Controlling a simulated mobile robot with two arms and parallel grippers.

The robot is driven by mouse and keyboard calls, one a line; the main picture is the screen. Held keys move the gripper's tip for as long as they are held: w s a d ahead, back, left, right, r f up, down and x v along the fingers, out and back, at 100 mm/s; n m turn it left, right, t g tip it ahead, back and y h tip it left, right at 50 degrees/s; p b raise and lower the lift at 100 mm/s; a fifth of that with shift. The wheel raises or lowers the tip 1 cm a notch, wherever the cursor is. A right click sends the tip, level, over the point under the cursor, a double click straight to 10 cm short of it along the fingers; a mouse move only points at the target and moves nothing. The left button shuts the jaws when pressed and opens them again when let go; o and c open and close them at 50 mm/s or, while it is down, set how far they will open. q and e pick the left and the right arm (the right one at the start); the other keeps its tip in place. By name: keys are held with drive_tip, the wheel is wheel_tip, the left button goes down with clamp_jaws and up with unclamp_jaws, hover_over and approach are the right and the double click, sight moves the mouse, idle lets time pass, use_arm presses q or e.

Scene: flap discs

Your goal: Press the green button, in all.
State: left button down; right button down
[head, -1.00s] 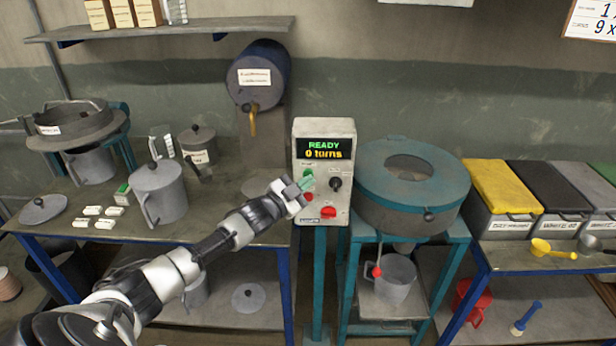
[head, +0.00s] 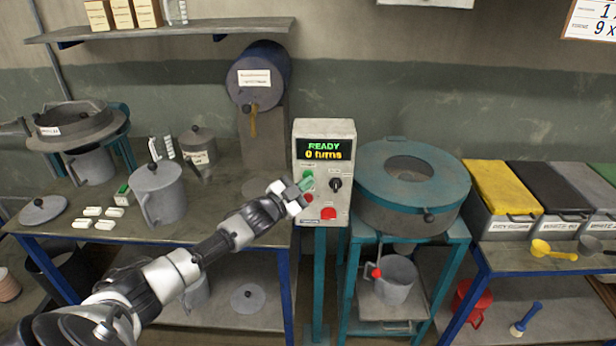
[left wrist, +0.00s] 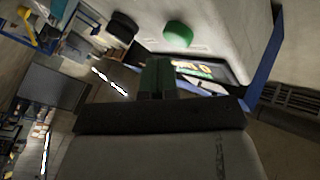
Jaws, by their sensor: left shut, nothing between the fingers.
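The control box (head: 323,160) stands on a teal post, its display reading "READY 0 turns". The green button (head: 308,175) is at the upper left of its face, partly covered by my left gripper. My left gripper (head: 304,184) is shut and empty, its green fingertips in front of the box just below the button. In the left wrist view the round green button (left wrist: 178,34) shows beyond the shut fingers (left wrist: 157,76), with a visible gap between them. My right gripper is in neither view.
A black knob (head: 335,184) and a red button (head: 328,213) share the box face. A teal round machine (head: 412,180) stands close on the right. A grey lidded jug (head: 158,192) stands on the bench at the left, behind my arm.

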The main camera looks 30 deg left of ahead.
use_arm(q)
drive_tip(key=shift+w+a, duration=0.1)
idle(0.7)
drive_tip(key=shift+w+a+b, duration=0.1)
drive_tip(key=shift+w+b, duration=0.2)
drive_tip(key=shift+b, duration=0.05)
